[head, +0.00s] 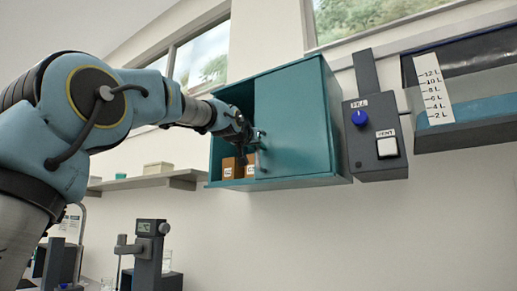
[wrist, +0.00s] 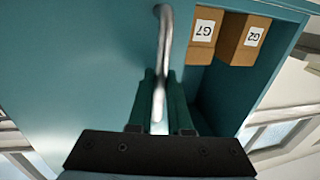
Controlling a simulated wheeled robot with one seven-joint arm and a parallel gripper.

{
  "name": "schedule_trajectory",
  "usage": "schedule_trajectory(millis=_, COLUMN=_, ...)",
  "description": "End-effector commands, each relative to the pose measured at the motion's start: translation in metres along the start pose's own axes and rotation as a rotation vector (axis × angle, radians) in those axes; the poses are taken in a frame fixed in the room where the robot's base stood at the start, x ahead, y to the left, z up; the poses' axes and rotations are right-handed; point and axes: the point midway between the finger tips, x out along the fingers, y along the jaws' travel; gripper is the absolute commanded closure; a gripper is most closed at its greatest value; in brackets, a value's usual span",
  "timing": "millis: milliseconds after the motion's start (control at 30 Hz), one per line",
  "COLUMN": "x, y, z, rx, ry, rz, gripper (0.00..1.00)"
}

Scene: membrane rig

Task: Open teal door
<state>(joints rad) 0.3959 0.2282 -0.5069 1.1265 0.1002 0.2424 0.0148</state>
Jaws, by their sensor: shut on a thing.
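The teal door (head: 292,125) is a flat panel covering the right part of the front of a teal wall cabinet (head: 337,130). The left part of the cabinet stands open. The door also fills the left of the wrist view (wrist: 70,65). Its metal bar handle (wrist: 163,45) is near the edge beside the opening. My gripper (head: 252,136) is at this handle, and its fingers (wrist: 160,100) are shut around the bar in the wrist view. Two brown boxes are inside the opening, one labelled G7 (wrist: 204,35) and one G2 (wrist: 243,40).
A grey control box (head: 375,135) with a blue knob and a white switch hangs right of the cabinet. A tank (head: 475,105) with a litre scale is farther right. A shelf (head: 150,182) is at left, and bench instruments (head: 150,255) stand below. The wall below the cabinet is clear.

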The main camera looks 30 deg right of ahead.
Motion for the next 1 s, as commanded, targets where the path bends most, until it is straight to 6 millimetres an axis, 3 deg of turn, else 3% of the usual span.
schedule_trajectory(millis=200, x=0.0, y=0.0, z=0.001, rx=0.0, ry=-0.001, rz=0.0, gripper=1.0)
schedule_trajectory(millis=233, x=0.0, y=0.0, z=0.001, rx=0.0, ry=-0.001, rz=0.0, gripper=0.79)
schedule_trajectory(millis=467, x=0.0, y=0.0, z=0.0, rx=0.0, ry=-0.001, rz=0.0, gripper=0.54)
schedule_trajectory(millis=767, x=-0.002, y=0.0, z=0.001, rx=0.0, ry=0.0, rz=0.0, gripper=0.53)
schedule_trajectory(millis=1000, x=-0.033, y=-0.001, z=0.005, rx=0.003, ry=0.003, rz=-0.003, gripper=0.53)
